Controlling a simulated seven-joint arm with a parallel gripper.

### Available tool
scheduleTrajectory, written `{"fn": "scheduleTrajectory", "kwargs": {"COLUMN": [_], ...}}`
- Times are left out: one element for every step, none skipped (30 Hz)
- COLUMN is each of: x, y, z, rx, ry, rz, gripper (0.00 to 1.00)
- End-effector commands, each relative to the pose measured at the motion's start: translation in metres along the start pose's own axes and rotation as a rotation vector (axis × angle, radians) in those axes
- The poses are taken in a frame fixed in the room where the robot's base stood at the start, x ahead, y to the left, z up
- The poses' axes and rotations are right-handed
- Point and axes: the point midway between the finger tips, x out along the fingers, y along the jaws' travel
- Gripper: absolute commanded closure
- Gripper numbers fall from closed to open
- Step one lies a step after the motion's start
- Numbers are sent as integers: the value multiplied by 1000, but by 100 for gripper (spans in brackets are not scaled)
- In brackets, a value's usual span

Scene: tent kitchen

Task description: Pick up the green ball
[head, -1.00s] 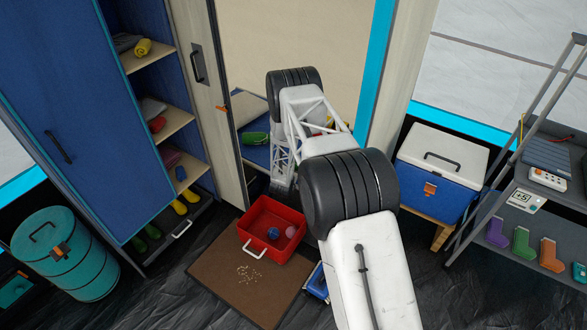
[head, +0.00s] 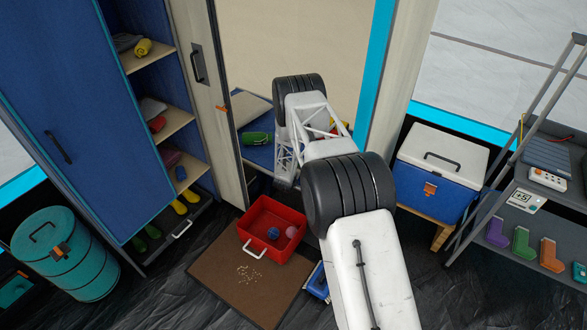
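I cannot make out a green ball in the head view. A red box (head: 284,208) with a white handle stands on the brown mat, open at the top. Inside it lie a blue ball (head: 273,233) and a pink ball (head: 291,231). My arm reaches up from the lower right, bends, and its far white link comes down behind the box. The fingers of my gripper do not show, so I cannot see whether it holds anything. My arm hides part of the area behind and to the right of the box.
A blue cabinet (head: 75,110) with open shelves stands at left, beside a teal drum (head: 62,262). A green object (head: 256,138) lies on a blue surface behind. A blue and white cooler (head: 437,175) and a grey rack (head: 480,235) stand at right. The brown mat (head: 225,262) has bare room.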

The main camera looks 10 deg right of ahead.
Motion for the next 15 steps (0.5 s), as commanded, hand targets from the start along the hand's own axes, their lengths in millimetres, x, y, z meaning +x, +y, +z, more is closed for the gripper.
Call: {"fn": "scheduleTrajectory", "kwargs": {"x": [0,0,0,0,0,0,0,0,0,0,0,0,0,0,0], "y": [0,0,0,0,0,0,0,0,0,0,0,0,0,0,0], "z": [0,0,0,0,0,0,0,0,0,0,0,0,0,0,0], "rx": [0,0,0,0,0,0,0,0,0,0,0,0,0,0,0], "ry": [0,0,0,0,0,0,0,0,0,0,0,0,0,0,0], "rz": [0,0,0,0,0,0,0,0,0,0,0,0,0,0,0], "gripper": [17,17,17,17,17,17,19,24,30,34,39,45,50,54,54]}}
